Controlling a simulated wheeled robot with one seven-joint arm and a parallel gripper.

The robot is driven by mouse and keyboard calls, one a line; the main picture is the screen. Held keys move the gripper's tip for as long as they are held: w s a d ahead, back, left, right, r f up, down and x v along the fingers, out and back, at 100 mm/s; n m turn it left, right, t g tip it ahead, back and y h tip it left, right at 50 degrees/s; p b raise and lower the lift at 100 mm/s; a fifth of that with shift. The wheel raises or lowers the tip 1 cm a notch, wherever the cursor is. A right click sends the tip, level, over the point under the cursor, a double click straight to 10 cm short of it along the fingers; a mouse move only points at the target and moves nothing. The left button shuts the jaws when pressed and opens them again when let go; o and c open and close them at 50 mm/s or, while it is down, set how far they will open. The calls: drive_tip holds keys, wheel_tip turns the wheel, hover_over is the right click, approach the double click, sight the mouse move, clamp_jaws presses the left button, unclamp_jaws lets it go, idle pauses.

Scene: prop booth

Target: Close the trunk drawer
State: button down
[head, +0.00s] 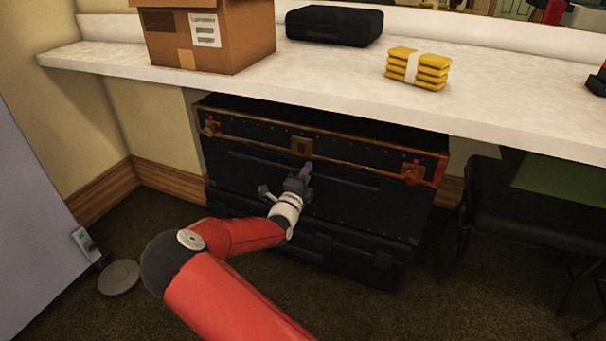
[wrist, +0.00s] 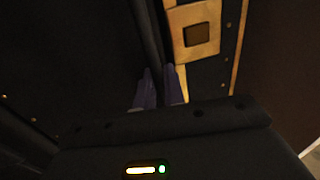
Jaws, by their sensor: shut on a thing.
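The black trunk (head: 345,210) with brass trim stands on the floor under the white counter. A square brass lock plate (head: 302,146) sits at the middle of its upper front. It also shows large in the wrist view (wrist: 196,30). My gripper (head: 305,172) is at the trunk's front, just below this plate. In the wrist view, its two purple fingers (wrist: 160,88) close about a narrow dark edge of the trunk drawer beside the brass trim. The exact contact is dark. I cannot tell how far the drawer stands out.
A cardboard box (head: 210,35), a black case (head: 334,25) and a yellow stack (head: 418,67) lie on the counter (head: 500,105), which overhangs the trunk. A dark chair (head: 495,215) stands at the right. A round grey disc (head: 119,277) lies on the floor at left.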

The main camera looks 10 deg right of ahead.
drive_tip(key=shift+w+r, duration=0.1)
drive_tip(key=shift+w, duration=0.05)
drive_tip(key=c, duration=1.6)
unclamp_jaws()
drive_tip(key=shift+d, duration=0.15)
drive_tip(key=shift+c, duration=0.2)
drive_tip(key=shift+s+f, duration=0.25)
drive_tip(key=v, duration=0.7)
drive_tip(key=shift+a, duration=0.35)
drive_tip(key=shift+r, duration=0.1)
drive_tip(key=shift+p, duration=0.3)
